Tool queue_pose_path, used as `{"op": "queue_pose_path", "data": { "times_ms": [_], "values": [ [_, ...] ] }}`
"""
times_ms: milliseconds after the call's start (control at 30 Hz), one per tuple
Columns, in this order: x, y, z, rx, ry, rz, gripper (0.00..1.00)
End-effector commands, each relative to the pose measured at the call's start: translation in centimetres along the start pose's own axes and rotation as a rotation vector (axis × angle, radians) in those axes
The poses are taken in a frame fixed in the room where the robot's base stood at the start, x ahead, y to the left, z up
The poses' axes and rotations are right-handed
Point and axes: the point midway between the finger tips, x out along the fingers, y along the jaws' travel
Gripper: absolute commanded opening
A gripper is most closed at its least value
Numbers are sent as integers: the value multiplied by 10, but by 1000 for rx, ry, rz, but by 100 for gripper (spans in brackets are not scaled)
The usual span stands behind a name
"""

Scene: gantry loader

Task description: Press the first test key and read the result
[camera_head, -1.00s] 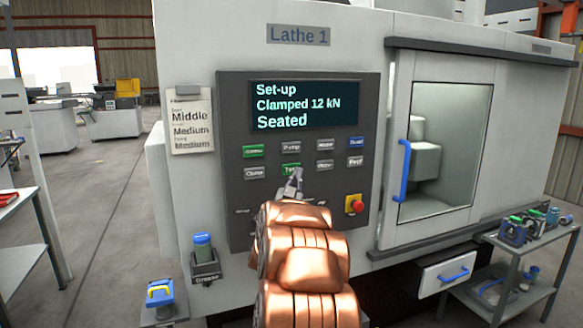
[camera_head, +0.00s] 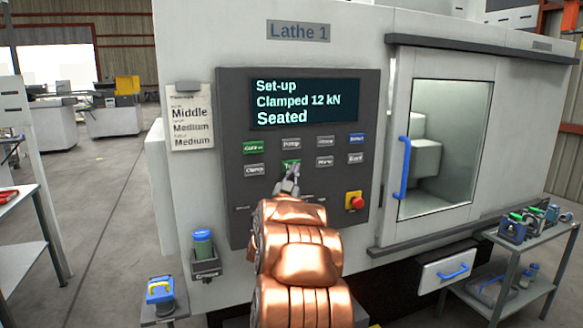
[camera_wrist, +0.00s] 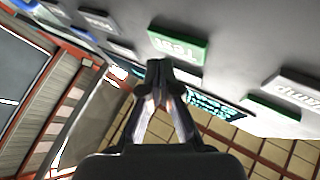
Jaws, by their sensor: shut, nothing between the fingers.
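The Lathe 1 control panel (camera_head: 228,150) carries two rows of keys. The green Test key (camera_head: 291,165) is in the lower row; its label reads "Test" in the wrist view (camera_wrist: 178,46). My gripper (camera_head: 292,172) is shut and empty, with its tips at the lower edge of the Test key. In the wrist view my gripper (camera_wrist: 158,68) points at the panel just beside that key; I cannot tell whether it touches. The display (camera_head: 304,103) reads "Set-up", "Clamped 12 kN", "Seated". My arm hides part of the panel below the keys.
A red emergency button (camera_head: 358,203) on yellow sits right of my gripper. A card (camera_head: 191,125) reading Middle, Medium, Medium hangs at left. The lathe door (camera_head: 447,150) with blue handle (camera_head: 405,168) is shut. A tool cart (camera_head: 530,250) stands at lower right.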

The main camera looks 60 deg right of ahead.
Motion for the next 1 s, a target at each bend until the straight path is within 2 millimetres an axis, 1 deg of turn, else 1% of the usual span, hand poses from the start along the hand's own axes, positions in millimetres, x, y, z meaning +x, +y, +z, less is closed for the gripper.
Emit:
{"op": "queue_pose_path", "data": {
  "times_ms": [633,1000],
  "values": [
    [0,0,0,0,0,0,0],
    [6,-4,5,1,0,0,0]
  ]
}}
